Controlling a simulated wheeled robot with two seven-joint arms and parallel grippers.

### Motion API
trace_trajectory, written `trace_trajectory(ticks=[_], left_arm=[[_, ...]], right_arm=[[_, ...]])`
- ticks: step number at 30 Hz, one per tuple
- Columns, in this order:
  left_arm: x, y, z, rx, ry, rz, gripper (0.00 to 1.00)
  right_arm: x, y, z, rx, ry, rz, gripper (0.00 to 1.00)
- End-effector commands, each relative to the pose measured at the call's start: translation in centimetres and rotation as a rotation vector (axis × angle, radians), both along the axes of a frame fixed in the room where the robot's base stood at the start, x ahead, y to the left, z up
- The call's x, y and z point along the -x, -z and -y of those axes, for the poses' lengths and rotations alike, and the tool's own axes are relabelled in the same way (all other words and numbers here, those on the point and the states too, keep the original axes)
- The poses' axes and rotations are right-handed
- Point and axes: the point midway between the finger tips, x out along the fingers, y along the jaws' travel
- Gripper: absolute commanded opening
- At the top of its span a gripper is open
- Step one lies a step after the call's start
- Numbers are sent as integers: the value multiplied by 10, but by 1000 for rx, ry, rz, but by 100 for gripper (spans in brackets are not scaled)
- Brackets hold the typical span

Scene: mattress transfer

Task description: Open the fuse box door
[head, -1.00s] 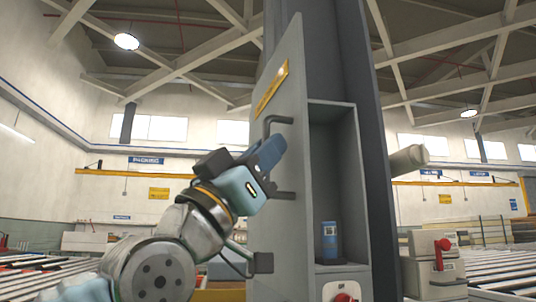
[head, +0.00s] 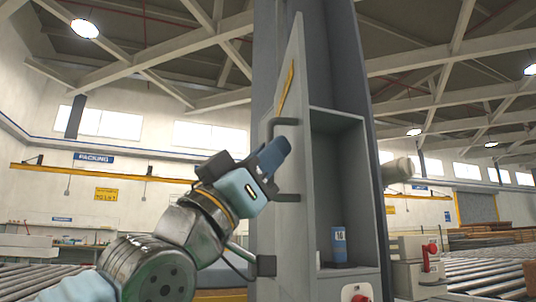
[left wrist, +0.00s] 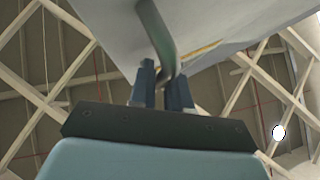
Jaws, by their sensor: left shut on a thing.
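The grey fuse box door (head: 289,150) stands swung open at the left side of the box, seen at a steep angle. A dark bar handle (head: 284,122) sticks out from it. My left gripper (head: 276,155) is at the handle; in the left wrist view its blue fingers (left wrist: 167,88) are shut around the handle bar (left wrist: 157,35). My right gripper is not in view.
The box is on a grey column (head: 345,50). Below it is a white panel with a red knob (head: 358,297). A pale machine with a red part (head: 415,265) stands to the right. Roller conveyors (head: 40,282) run at the lower left.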

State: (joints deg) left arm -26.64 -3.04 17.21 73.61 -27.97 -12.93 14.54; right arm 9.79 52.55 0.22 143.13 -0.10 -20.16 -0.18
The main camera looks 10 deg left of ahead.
Motion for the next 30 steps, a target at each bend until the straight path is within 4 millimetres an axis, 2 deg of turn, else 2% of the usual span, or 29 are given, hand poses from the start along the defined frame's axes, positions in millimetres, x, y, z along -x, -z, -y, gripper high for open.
trace_trajectory(ticks=[9, 10, 13, 23, 26, 30], left_arm=[[-2, -2, -4, 4, -8, 2, 0], [-2, -2, -4, 4, -8, 2, 22], [-1, -2, -3, 3, -6, 1, 37], [1, 2, -2, 1, -3, 1, 37], [8, 11, -7, 0, -4, 2, 37], [24, 33, -21, 0, -4, 2, 37]], right_arm=[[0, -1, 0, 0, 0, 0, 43], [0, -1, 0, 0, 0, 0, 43], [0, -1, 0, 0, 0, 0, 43], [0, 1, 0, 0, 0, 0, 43], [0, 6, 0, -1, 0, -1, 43], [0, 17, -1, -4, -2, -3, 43]])
